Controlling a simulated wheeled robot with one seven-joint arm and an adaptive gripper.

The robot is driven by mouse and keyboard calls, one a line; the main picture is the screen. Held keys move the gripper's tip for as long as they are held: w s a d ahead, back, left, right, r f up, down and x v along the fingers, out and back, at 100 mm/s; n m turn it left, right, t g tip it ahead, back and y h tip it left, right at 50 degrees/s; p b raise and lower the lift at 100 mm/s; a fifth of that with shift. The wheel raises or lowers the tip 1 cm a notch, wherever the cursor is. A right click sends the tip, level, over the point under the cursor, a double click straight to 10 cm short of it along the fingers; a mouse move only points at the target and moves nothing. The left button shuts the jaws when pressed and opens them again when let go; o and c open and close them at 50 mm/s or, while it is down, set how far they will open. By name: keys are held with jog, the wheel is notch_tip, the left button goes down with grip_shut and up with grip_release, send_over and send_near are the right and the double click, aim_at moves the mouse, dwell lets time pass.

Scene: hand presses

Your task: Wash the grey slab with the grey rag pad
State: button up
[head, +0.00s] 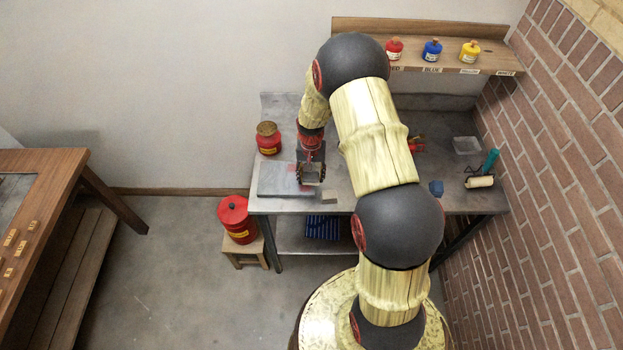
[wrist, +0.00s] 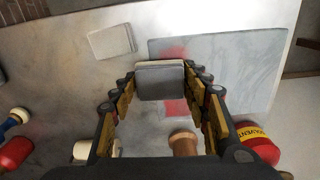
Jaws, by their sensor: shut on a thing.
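The grey slab (head: 272,181) lies flat near the left front of the metal bench, with red patches near its right side. My gripper (head: 311,180) is over the slab's right part. It is shut on the grey rag pad (wrist: 160,82), gripped by its two sides between the fingertips. I cannot tell whether the pad touches the slab, and it hides part of the slab's edge.
A pale block (head: 327,193) lies right of the slab. A red solvent can (head: 268,140) stands behind it. A roller (head: 480,182) and a blue block (head: 436,187) are on the bench's right part. A shelf (head: 450,64) with small jars is behind. A red can (head: 236,219) stands on a stool.

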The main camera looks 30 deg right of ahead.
aim_at(312, 174)
jog(key=shift+d+r+p, duration=0.2)
jog(key=shift+r+p, duration=0.2)
jog(key=shift+r, duration=0.55)
jog(key=shift+r+p, duration=0.75)
jog(key=shift+r, duration=0.85)
jog(key=shift+f, duration=0.1)
